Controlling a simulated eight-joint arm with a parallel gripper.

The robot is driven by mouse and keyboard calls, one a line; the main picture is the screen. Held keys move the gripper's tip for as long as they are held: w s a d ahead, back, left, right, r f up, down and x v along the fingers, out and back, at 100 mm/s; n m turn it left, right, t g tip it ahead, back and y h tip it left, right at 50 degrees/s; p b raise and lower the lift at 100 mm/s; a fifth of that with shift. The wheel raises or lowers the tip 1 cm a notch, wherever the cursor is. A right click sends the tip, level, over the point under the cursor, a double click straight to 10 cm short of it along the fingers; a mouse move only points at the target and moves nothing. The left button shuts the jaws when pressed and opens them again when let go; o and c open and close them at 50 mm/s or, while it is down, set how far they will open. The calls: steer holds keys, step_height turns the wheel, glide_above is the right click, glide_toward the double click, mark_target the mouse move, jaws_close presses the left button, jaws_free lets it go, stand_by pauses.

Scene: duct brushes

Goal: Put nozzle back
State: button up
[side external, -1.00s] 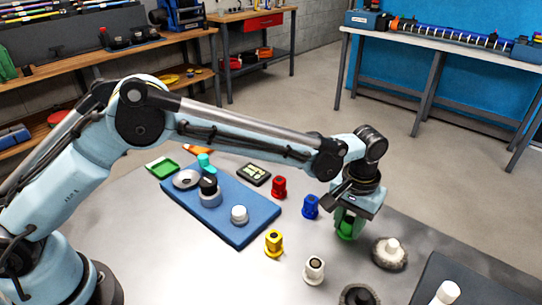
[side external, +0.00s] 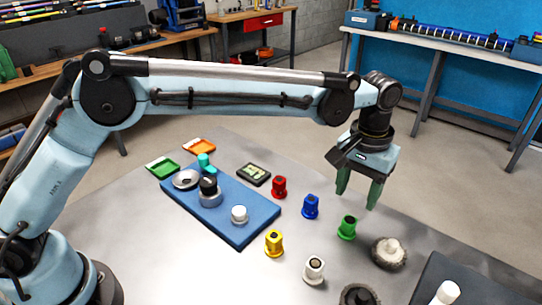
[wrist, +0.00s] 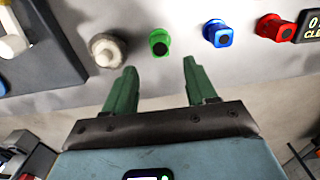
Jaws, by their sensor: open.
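My gripper (side external: 359,188) is open and empty, raised above the table with its two green fingers pointing down. The green nozzle (side external: 347,227) stands upright on the table below the gripper and apart from it. In the wrist view the green nozzle (wrist: 159,42) lies beyond the open fingers (wrist: 159,88). A red nozzle (side external: 279,187), a blue nozzle (side external: 311,207), a yellow nozzle (side external: 274,244) and a white nozzle (side external: 314,270) also stand on the table. The task does not say which nozzle is meant.
A round grey brush (side external: 388,253) stands right of the green nozzle, and a dark one (side external: 358,296) sits at the front edge. A dark mat (side external: 482,285) is at the lower right. A blue board (side external: 237,232) holds several parts. A small display (side external: 254,174) lies behind it.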

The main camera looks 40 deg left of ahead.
steer(key=s+a+r+t+h, duration=0.1)
steer(key=s+a+r+t, duration=0.1)
steer(key=a+r, duration=0.4)
steer(key=s+a+r+t, duration=0.1)
steer(key=s+a+r, duration=0.2)
steer(key=a, duration=0.5)
steer(key=s+a+f+t+y, duration=0.1)
steer(key=s+a+f+t, duration=0.3)
steer(key=s+a, duration=0.8)
steer(key=shift+a+f, duration=0.25)
steer(key=shift+f, duration=0.35)
